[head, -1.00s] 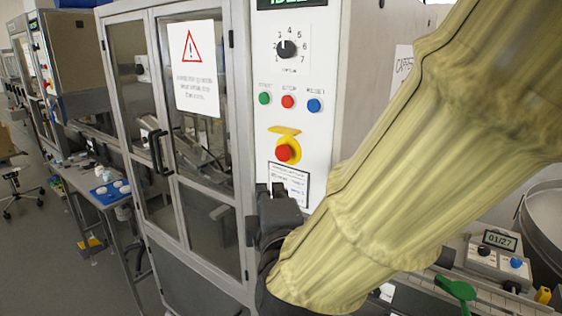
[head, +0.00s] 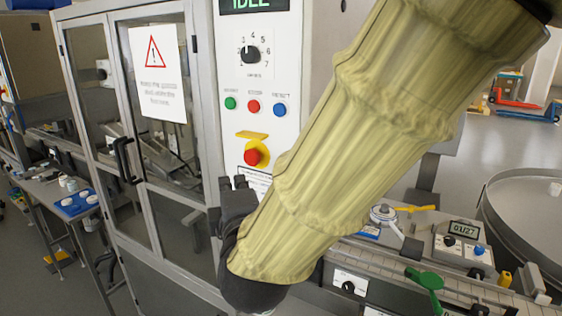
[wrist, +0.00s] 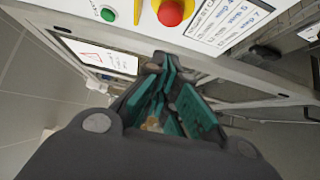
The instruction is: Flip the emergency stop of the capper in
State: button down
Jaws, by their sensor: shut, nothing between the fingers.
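The capper's emergency stop is a red mushroom button (head: 252,157) on a yellow collar, low on the white control panel (head: 283,60). A yellow guard piece (head: 251,135) juts out just above it. In the wrist view the red button (wrist: 171,12) is at the top edge, partly cut off. My gripper (head: 232,182) is shut and empty, and shows just below and left of the button in the head view. In the wrist view its teal-padded fingers (wrist: 165,68) appear below the button, with a visible gap to it.
Green (head: 230,103), red (head: 253,106) and blue (head: 279,109) buttons and a dial (head: 249,54) sit above the stop. Glass doors with a black handle (head: 124,160) are to the left. A conveyor (head: 420,270) with a green lever (head: 425,283) lies to the right.

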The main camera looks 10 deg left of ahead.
aim_at(252, 158)
jog(key=w+a+p, duration=0.1)
jog(key=w+p, duration=0.3)
jog(key=w, duration=0.5)
jog(key=shift+w, duration=0.2)
dwell(0.5)
